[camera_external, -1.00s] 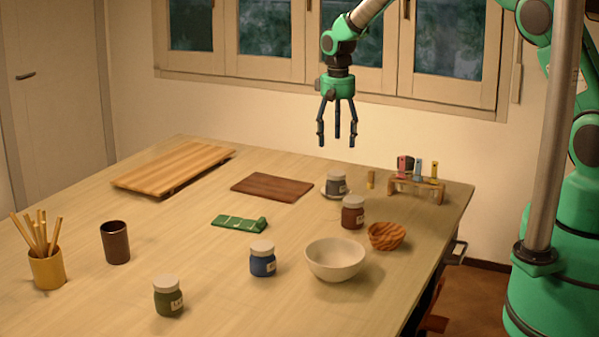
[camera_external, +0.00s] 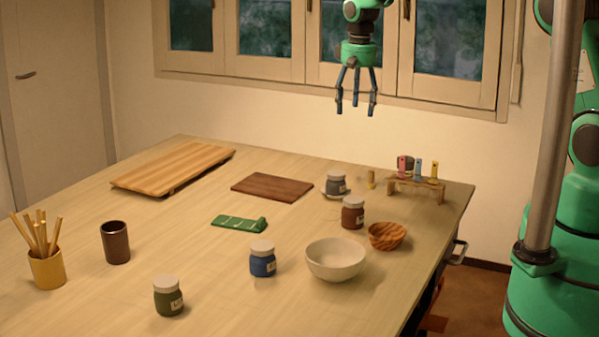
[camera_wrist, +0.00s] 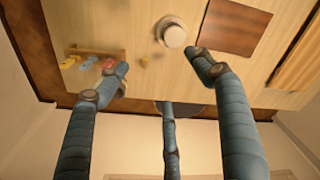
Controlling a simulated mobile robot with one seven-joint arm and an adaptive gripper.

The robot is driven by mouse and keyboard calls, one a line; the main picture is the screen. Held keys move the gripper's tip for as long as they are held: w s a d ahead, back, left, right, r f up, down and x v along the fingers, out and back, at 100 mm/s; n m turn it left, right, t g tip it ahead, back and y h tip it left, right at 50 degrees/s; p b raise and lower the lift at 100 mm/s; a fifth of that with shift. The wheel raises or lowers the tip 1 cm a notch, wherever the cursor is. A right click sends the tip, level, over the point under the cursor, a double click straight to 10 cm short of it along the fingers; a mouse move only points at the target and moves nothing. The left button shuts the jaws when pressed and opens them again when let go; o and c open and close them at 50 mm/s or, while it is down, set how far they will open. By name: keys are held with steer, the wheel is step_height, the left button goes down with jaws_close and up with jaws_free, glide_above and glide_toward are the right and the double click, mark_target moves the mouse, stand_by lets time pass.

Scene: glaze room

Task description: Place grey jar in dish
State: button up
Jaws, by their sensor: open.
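The grey jar (camera_external: 336,183), with a pale lid, stands upright on a small pale dish (camera_external: 326,194) near the back of the table. In the wrist view the jar's lid (camera_wrist: 172,33) shows from above, with the dish's rim around it. My gripper (camera_external: 357,108) is open and empty, raised well above and behind the jar, in front of the window wall. Its three fingers (camera_wrist: 165,75) are spread apart in the wrist view, and none touches the jar. The jar hides much of the dish.
A rack (camera_external: 416,187) with coloured pieces and a small brass piece (camera_external: 371,179) are right of the jar. A red-brown jar (camera_external: 353,212), wooden bowl (camera_external: 387,236) and cream bowl (camera_external: 335,259) are in front. A brown board (camera_external: 272,187) lies left. Table space between objects is clear.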

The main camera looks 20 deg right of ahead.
steer(key=s+d+r+t, duration=0.1)
steer(key=s+d+r, duration=0.6)
steer(key=s+r, duration=0.3)
steer(key=s+d+r+t, duration=0.1)
steer(key=s+d+r, duration=0.75)
steer(key=r, duration=0.45)
steer(key=s+d+t, duration=0.1)
steer(key=s+d, duration=0.1)
steer(key=s, duration=0.6)
steer(key=s+d+r+t, duration=0.1)
steer(key=s+d, duration=0.2)
steer(key=s, duration=0.6)
steer(key=s+d+r+m, duration=0.1)
steer(key=s+d, duration=0.2)
steer(key=s, duration=0.6)
steer(key=shift+r+t, duration=0.25)
steer(key=shift+t, duration=0.15)
step_height(320, 180, down, 16)
steer(key=b, duration=1.6)
steer(key=shift+f, duration=0.15)
